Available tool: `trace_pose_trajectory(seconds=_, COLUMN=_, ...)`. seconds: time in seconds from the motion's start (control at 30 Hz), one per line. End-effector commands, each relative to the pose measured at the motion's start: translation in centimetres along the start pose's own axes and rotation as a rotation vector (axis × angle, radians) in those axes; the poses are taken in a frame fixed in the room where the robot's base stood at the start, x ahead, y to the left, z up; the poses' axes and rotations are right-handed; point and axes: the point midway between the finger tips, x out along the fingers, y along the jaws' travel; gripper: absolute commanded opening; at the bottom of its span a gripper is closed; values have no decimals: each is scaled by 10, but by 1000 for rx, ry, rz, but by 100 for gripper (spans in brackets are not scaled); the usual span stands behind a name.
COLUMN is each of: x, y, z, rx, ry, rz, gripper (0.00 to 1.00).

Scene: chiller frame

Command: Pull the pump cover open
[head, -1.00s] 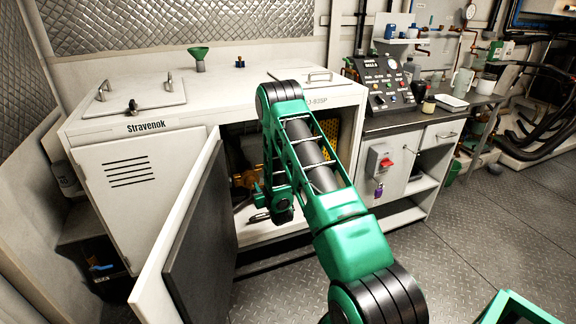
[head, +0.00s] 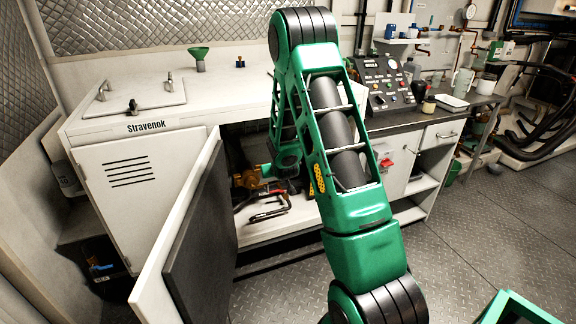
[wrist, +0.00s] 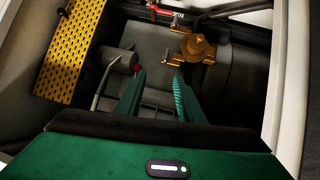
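A yellow perforated panel (wrist: 70,50), which looks like the pump cover, stands at the left in the wrist view. In the head view a small part of it (head: 318,178) shows through my arm's frame. My gripper (wrist: 158,77) is open and empty inside the cabinet, its fingers apart, to the right of the yellow panel and clear of it. A brass pump fitting (wrist: 198,47) lies beyond the right finger; it also shows in the head view (head: 247,179). In the head view my arm hides most of the gripper and the opening's right side.
A white cabinet door (head: 172,235) stands open at the left of the opening. A red-handled tool (head: 270,214) lies on the cabinet floor. A control panel (head: 385,85) and counter stand at the right. The floor in front is clear.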

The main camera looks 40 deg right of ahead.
Motion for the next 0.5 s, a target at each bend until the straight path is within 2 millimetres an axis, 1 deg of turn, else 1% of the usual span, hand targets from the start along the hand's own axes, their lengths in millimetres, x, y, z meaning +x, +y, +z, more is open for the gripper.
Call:
trace_pose_trajectory(seconds=0.03, x=-8, y=3, z=-4, rx=1, ry=-13, rz=5, gripper=35)
trace_pose_trajectory(seconds=0.1, x=-17, y=8, z=-6, rx=3, ry=-38, rz=11, gripper=35)
trace_pose_trajectory(seconds=0.5, x=-76, y=30, z=-9, rx=18, ry=-182, rz=43, gripper=35)
